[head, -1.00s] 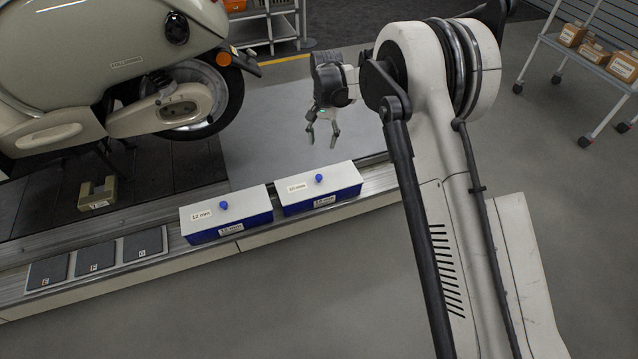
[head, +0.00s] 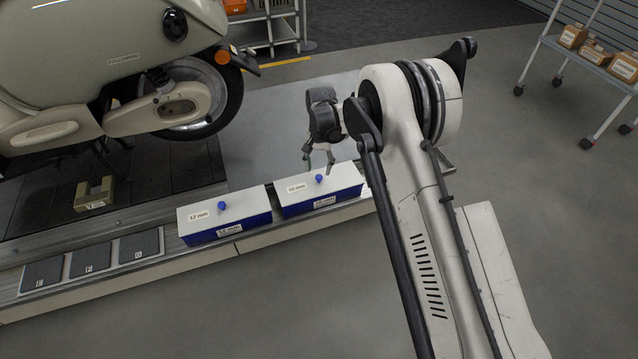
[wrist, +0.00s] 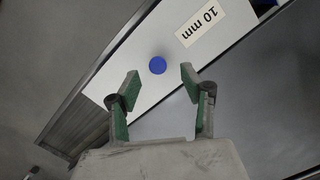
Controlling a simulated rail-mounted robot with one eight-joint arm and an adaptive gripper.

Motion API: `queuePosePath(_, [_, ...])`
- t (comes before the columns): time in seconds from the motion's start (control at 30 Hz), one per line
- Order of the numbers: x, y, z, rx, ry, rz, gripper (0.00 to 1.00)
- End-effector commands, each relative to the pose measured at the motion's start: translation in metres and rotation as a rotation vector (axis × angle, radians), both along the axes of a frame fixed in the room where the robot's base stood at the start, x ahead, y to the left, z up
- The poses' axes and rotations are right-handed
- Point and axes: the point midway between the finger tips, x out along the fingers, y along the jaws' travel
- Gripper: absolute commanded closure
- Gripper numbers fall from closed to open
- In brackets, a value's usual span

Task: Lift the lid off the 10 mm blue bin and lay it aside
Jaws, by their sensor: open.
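The 10 mm blue bin (head: 324,203) stands on the conveyor's side ledge, to the right of another blue bin. Its white lid (head: 340,181) is on it, with a round blue knob (head: 319,178) on top. In the wrist view the lid (wrist: 165,48) carries a "10 mm" label, and the knob (wrist: 157,65) shows just beyond the fingertips, roughly midway between them. My gripper (head: 319,168) is open and empty, near the bin's far side in the head view. In the wrist view my gripper (wrist: 160,75) has green finger pads spread apart, not touching the knob.
The 12 mm blue bin (head: 228,232) with its white lid (head: 245,206) stands close on the left. Dark pads marked E, F and G (head: 139,246) lie farther left on the ledge. A cream scooter (head: 110,65) stands behind at the left.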

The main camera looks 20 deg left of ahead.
Motion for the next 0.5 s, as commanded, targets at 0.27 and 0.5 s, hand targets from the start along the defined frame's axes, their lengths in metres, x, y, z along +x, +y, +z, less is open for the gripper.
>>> queuePosePath(0.27, [-0.005,-0.004,-0.04,0.0,0.0,0.0,0.58])
queuePosePath(0.5, [-0.006,-0.004,-0.044,0.0,0.0,0.0,0.58])
